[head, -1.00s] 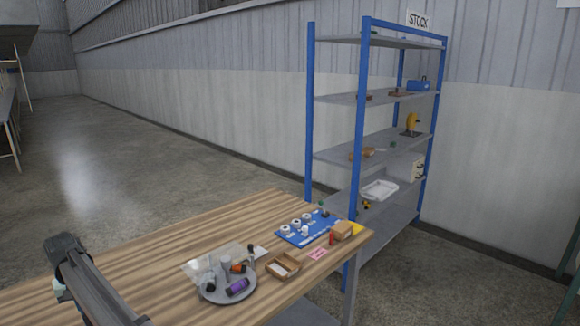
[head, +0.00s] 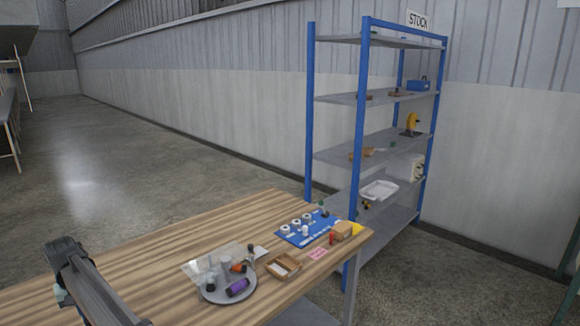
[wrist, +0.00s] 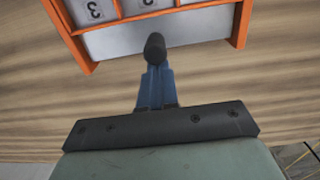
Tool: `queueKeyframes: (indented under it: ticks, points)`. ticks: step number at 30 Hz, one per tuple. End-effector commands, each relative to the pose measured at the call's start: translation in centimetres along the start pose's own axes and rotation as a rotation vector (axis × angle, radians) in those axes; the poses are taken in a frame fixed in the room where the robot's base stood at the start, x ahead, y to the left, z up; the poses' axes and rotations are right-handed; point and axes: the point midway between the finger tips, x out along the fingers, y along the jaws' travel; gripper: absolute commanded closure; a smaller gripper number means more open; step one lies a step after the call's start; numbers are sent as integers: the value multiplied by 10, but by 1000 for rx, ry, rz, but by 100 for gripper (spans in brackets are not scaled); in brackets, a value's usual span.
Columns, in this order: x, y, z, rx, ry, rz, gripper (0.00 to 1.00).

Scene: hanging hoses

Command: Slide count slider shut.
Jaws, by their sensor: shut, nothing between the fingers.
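In the wrist view, an orange frame (wrist: 238,40) spans the top edge, cut off by the picture. I cannot tell which part is the count slider. My gripper (wrist: 155,47) is shut, its blue fingers together, with a dark rounded end overlapping the grey strip and the frame's lower opening. I cannot tell whether this end is a fingertip or a knob, or whether it touches anything. The head view does not show the orange frame.
Wooden tabletop (head: 150,255) carries a round grey tray (head: 216,297) with bottles, a small open box (head: 293,266) and a blue board (head: 287,236) with white rings. A blue shelf rack (head: 360,130) stands behind. The left part of the table looks clear.

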Motion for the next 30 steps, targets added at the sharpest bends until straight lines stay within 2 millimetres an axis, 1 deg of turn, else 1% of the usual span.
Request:
queueKeyframes:
  ticks: [14, 30]
  points:
    - [0, 0, 12, 0, 0, 0, 100]
    - [0, 0, 2, 0, 0, 0, 100]
